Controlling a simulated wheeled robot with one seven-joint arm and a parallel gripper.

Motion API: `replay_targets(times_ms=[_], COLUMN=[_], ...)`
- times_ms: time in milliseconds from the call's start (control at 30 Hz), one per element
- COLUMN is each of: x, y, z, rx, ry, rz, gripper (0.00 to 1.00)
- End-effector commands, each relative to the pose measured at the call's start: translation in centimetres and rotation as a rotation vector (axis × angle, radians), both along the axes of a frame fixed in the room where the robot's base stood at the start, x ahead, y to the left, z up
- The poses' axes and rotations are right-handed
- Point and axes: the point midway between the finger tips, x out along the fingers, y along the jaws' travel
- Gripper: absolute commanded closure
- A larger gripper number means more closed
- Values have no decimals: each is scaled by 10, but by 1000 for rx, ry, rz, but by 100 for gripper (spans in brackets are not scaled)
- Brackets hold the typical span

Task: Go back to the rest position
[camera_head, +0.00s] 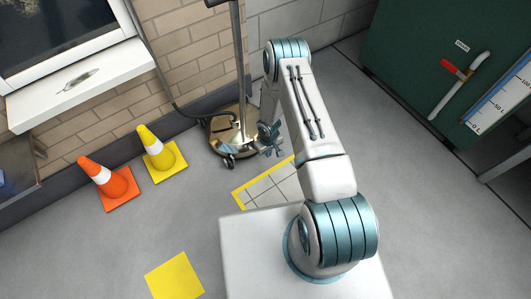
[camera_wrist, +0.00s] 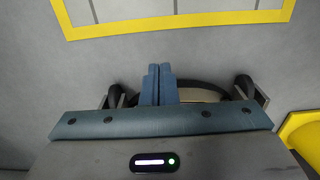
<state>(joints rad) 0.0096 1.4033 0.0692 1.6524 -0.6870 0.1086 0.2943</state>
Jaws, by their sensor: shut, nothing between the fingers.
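My gripper (camera_wrist: 158,84) is shut, with its two blue fingers side by side and nothing between them. In the head view my gripper (camera_head: 270,138) hangs low beside the round brass-coloured base of a wheeled stand (camera_head: 228,140). It is above and left of a yellow-framed floor patch (camera_head: 265,188). I cannot tell whether it touches the stand. The yellow frame (camera_wrist: 180,23) also crosses the top of the wrist view. My arm reaches out from the white body at the bottom, bent downward at its far end.
An orange cone (camera_head: 108,184) and a yellow cone (camera_head: 158,153) stand at left by the brick wall. A yellow square (camera_head: 174,277) lies on the floor. A dark green panel with a red-and-white handle (camera_head: 460,82) is at upper right. Grey floor right of my arm is clear.

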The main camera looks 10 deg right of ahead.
Motion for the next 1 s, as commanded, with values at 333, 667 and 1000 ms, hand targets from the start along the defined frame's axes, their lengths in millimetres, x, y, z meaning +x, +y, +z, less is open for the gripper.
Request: replay_targets(times_ms=[333, 667, 1000], x=[-1, 0, 34], y=[6, 4, -11], z=[51, 56, 209], rx=[2, 1, -55], ry=[1, 0, -55], rz=[9, 6, -44], gripper=[100, 100, 100])
